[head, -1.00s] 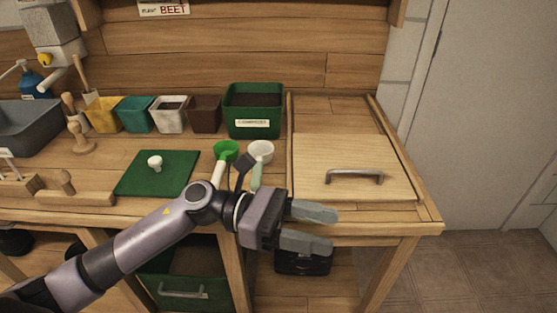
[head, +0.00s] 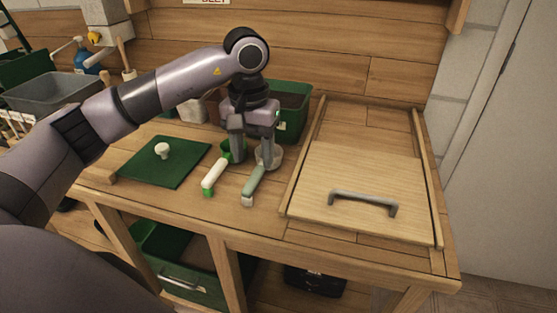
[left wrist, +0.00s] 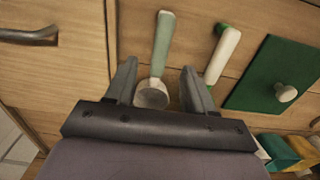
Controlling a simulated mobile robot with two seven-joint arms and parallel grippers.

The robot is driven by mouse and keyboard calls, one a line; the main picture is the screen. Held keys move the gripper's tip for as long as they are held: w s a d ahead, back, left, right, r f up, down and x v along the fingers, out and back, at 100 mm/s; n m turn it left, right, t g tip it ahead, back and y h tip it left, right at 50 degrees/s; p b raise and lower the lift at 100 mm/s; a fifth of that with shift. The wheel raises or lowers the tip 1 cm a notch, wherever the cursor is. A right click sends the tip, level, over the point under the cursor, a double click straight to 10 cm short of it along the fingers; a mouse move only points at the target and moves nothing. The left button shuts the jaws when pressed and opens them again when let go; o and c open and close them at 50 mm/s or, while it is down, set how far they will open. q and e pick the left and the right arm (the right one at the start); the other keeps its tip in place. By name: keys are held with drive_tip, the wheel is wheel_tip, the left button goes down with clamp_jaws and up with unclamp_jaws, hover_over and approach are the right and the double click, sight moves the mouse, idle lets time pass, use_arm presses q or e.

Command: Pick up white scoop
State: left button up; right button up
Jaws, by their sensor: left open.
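The white scoop (head: 254,186) lies on the wooden bench, its pale green handle pointing to the front; a finger partly hides its white cup in the head view. My left gripper (head: 254,160) points down above it, open and empty. In the left wrist view the scoop's white cup (left wrist: 152,94) lies between the two fingers of the gripper (left wrist: 159,68), with the handle running out beyond the tips. I cannot tell whether the fingers touch it. My right gripper is out of view.
A green scoop with a white handle (head: 214,177) lies close to the left. Further left is a green board with a white knob (head: 185,168). A wooden lid with a metal handle (head: 365,173) is at right. A green box (head: 293,118) stands behind the gripper.

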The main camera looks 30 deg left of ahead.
sight(255, 176)
use_arm(q)
drive_tip(key=shift+f+p, duration=0.35)
drive_tip(key=shift+f, duration=3)
clamp_jaws()
